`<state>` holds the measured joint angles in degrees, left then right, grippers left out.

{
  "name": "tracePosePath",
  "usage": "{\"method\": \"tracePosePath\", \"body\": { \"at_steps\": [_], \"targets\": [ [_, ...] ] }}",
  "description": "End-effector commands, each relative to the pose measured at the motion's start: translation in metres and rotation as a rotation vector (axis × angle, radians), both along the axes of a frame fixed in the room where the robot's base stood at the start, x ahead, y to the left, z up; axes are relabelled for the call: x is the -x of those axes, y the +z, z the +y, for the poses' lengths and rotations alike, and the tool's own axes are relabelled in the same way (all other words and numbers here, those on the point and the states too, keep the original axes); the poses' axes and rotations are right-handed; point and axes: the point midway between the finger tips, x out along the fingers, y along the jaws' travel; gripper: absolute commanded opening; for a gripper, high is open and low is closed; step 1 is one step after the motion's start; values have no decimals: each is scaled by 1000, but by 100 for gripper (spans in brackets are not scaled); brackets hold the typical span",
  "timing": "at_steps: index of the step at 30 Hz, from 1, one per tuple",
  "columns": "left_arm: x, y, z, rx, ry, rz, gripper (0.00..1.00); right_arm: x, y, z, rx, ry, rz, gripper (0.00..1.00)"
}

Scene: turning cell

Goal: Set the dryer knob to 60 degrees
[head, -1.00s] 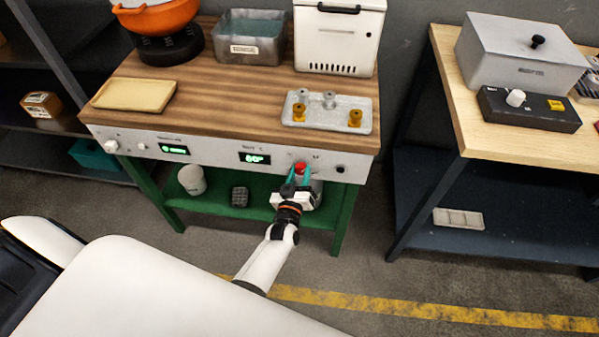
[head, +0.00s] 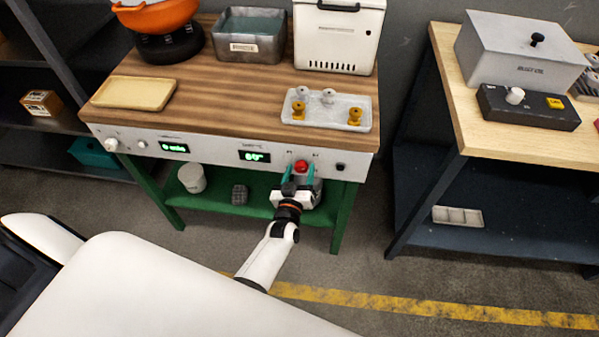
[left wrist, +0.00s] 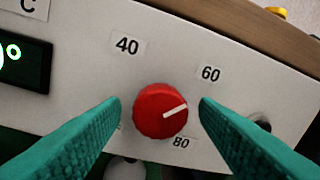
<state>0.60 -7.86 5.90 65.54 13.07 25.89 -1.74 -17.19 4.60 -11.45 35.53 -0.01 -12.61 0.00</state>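The dryer knob is a round red knob (head: 301,167) on the white front panel (head: 222,151) of the wooden-topped bench. In the left wrist view the knob (left wrist: 161,111) has a white pointer line that points right and slightly up, between the 60 (left wrist: 210,73) and 80 (left wrist: 181,142) labels, nearer 60. A 40 label (left wrist: 127,45) sits to the upper left. My left gripper (head: 298,179) is open in front of the panel. In the left wrist view its teal fingers (left wrist: 159,103) stand on both sides of the knob with gaps. My right gripper is not in view.
A lit green display (head: 254,157) sits left of the knob, its digits hard to read; it is cut off in the left wrist view. A dark round knob or button (head: 341,167) is close to its right. A tray with small pegs (head: 327,123) lies above on the bench top.

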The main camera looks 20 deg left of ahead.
Motion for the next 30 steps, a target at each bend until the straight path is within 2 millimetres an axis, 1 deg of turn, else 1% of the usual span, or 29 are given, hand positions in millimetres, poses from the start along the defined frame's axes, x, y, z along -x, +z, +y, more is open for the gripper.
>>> {"method": "tracePosePath", "body": {
  "at_steps": [5,8,11,15,21,25,30],
  "targets": [
    [1,1,0,0,1,-2,56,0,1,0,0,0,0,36],
    [8,2,-1,0,1,0,56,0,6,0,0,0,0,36],
    [23,4,-4,0,1,1,56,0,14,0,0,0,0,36],
    [53,4,-11,0,0,4,56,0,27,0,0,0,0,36],
    [92,2,-19,1,0,3,56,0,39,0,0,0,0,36],
    [109,1,-23,0,-1,2,56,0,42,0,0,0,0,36],
    [117,1,-24,1,-1,-1,56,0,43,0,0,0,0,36]
  ]
}}
